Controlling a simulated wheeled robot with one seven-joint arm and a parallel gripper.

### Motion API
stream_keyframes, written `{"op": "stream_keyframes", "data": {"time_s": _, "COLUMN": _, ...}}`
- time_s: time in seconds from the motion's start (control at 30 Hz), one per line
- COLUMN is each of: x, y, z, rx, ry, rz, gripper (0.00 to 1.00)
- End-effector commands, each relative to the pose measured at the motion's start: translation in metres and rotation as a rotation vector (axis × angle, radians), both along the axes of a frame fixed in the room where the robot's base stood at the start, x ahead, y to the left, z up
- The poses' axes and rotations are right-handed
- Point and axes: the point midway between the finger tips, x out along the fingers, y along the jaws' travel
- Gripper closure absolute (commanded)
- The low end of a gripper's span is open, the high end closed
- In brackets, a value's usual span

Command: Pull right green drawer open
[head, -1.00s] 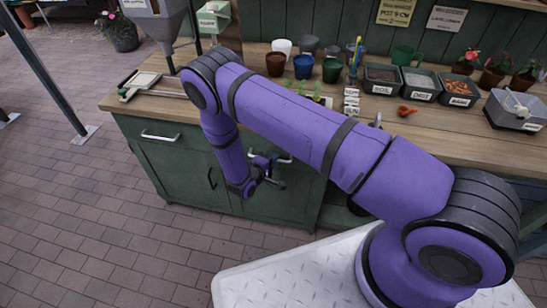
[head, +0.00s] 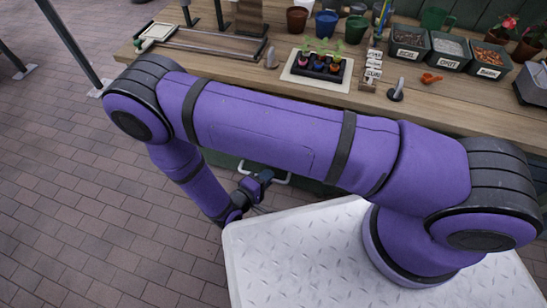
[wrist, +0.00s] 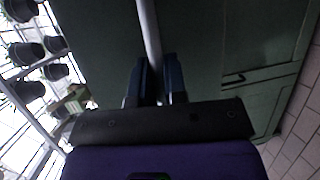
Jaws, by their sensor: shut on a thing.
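The right green drawer's pale metal handle (head: 278,179) shows just below the bench top in the head view, partly behind my arm. In the wrist view the handle (wrist: 148,30) runs as a grey bar between the two dark fingers of my gripper (wrist: 157,78). My gripper (head: 262,178) is shut on this handle. The green drawer front (wrist: 105,55) shows behind the fingers. My purple arm hides most of the drawer in the head view, and I cannot tell how far it stands out.
The wooden bench top (head: 225,65) carries a seedling tray (head: 318,68), pots, labelled bins (head: 447,50) and an orange scoop (head: 431,78). The brick floor (head: 60,190) at left is clear.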

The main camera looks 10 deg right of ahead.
Motion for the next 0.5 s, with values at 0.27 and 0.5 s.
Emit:
{"op": "stream_keyframes", "data": {"time_s": 0.27, "x": -0.047, "y": 0.028, "z": 0.000, "rx": 0.001, "ry": 0.001, "rz": 0.003, "gripper": 1.00}}
{"op": "stream_keyframes", "data": {"time_s": 0.5, "x": -0.066, "y": 0.039, "z": 0.000, "rx": 0.001, "ry": 0.000, "rz": 0.002, "gripper": 1.00}}
